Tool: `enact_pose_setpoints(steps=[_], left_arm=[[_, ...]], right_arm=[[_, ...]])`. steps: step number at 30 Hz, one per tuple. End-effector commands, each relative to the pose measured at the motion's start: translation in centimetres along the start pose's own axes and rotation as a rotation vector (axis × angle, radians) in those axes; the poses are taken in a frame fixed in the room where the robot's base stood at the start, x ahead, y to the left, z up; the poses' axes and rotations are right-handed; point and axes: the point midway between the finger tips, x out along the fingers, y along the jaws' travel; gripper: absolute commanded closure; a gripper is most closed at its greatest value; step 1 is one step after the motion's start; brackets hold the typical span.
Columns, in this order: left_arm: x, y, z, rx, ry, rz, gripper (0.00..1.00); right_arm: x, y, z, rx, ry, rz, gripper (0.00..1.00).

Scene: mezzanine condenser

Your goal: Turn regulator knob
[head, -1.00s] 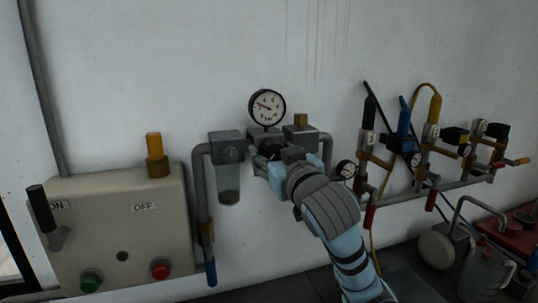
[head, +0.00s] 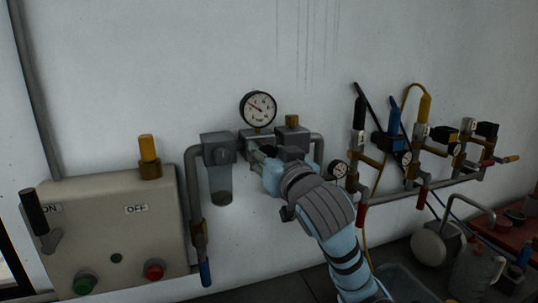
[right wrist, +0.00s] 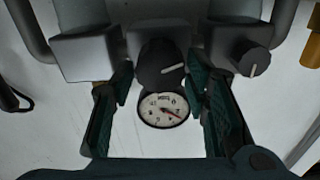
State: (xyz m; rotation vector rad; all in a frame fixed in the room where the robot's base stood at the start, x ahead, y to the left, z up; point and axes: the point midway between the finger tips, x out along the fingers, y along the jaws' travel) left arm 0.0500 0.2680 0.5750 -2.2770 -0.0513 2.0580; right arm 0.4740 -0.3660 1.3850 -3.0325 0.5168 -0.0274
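The black regulator knob (right wrist: 160,66) with a white mark sits at the centre of the right wrist view. The round pressure gauge (right wrist: 163,108) shows below it there, and above the regulator in the head view (head: 258,109). My right gripper (right wrist: 160,82) is open, with one dark green finger on each side of the knob. Gaps show beside the knob; I cannot tell how far the fingertips reach along it. In the head view, my right gripper (head: 258,154) is in front of the regulator and hides most of the knob. My left gripper is not in view.
A filter bowl (head: 219,178) hangs left of the regulator, and another knob (right wrist: 252,58) is on the right in the wrist view. A control box (head: 112,235) stands at left. Valves and hoses (head: 420,150) line the wall at right.

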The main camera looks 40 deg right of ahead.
Motion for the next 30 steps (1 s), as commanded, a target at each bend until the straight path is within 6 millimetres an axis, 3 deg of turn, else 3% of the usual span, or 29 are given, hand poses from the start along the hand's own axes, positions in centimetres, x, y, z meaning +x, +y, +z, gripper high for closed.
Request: enact_pose_setpoints(steps=[11,14,21,24,30], left_arm=[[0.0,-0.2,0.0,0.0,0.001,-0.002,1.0],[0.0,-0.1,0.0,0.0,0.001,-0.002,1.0],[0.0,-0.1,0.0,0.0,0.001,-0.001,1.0],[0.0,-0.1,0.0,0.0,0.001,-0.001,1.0],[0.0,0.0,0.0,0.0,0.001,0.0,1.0]], right_arm=[[0.0,0.0,-0.1,0.0,-0.003,0.0,0.44],[0.0,-0.1,-1.6,0.003,0.001,-0.001,0.44],[0.2,-0.6,-7.5,0.003,-0.001,-0.003,0.44],[0.2,-0.7,-9.1,0.002,-0.002,-0.001,0.44],[0.2,-0.7,-9.8,-0.002,-0.005,-0.001,0.44]])
